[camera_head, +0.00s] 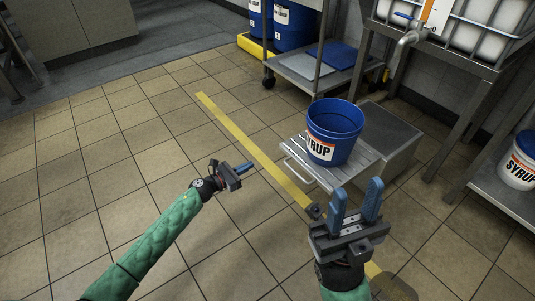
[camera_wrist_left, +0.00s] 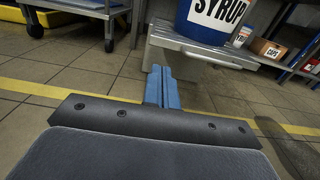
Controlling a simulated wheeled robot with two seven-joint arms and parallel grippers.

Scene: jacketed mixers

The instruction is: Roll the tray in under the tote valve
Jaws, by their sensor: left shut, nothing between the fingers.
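The grey slatted metal tray (camera_head: 349,176) juts out from a low grey box stand (camera_head: 392,137), with a bar handle (camera_head: 298,176) at its front left. A blue bucket marked SYRUP (camera_head: 334,131) stands upright on it. The tote valve (camera_head: 408,41) hangs above and to the right, under the white caged tote (camera_head: 483,22). My left gripper (camera_head: 252,166) is shut and empty, apart from the tray. In the left wrist view its closed blue fingers (camera_wrist_left: 162,72) point toward the tray's front edge (camera_wrist_left: 188,47). My right gripper (camera_head: 358,190) is open and empty, near the tray's front.
A wheeled metal cart (camera_head: 312,75) stands behind the tray, with blue drums (camera_head: 294,25) beyond it. A shelf (camera_head: 508,196) with a white bucket (camera_head: 520,162) is at right. A yellow floor line (camera_head: 250,147) crosses the tiles; the left floor is clear.

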